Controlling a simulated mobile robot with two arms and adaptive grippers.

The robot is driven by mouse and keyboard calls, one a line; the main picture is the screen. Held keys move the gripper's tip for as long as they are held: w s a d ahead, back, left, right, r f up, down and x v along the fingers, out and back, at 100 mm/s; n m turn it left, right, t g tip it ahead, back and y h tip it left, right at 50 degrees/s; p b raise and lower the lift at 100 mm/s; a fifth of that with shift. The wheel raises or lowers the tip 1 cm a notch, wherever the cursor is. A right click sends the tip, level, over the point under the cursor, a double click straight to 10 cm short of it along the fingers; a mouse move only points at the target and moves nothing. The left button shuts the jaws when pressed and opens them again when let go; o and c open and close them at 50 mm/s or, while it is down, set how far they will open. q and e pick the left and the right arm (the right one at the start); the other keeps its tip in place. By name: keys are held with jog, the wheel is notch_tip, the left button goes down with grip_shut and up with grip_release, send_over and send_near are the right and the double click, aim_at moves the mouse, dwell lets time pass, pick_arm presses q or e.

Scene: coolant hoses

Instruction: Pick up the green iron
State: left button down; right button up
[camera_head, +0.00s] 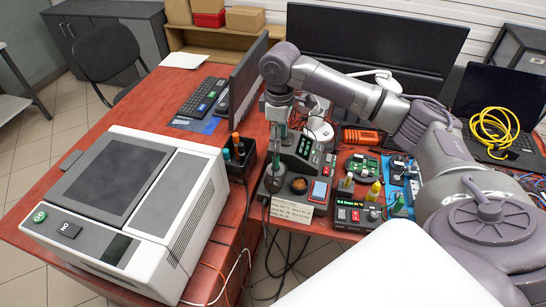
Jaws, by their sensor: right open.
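A green-handled iron (276,160) stands upright in a small stand with a round base, at the front of the workbench left of the station with the green display. My right gripper (279,127) points down above the iron's handle. Its jaws are open around or just over the top of the handle; I cannot tell which at this size. The wrist hides part of the area behind it. My left gripper is not in view.
A large white machine (130,200) fills the left table. A black holder (240,158) with orange and teal handles stands close left of the iron. A station (308,155), a second station (357,214), a green board (361,164) and bottles crowd the right. A monitor (246,80) stands behind.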

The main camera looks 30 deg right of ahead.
aim_at(277, 155)
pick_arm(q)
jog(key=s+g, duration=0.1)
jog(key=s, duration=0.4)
pick_arm(e)
notch_tip(277, 155, down, 3)
jog(key=shift+s+d+f, duration=0.1)
jog(key=shift+f, duration=0.05)
jog(key=f, duration=0.2)
jog(key=f+p, duration=0.1)
jog(key=shift+w+a+f, duration=0.1)
jog(key=shift+w+a, duration=0.15)
jog(key=shift+a, duration=0.05)
notch_tip(277, 155, down, 2)
jog(key=shift+a+f+p, duration=0.1)
jog(key=shift+f+p, duration=0.1)
jog(key=shift+p, duration=0.1)
jog(key=shift+f, duration=0.55)
jog(key=c, duration=0.8)
grip_shut()
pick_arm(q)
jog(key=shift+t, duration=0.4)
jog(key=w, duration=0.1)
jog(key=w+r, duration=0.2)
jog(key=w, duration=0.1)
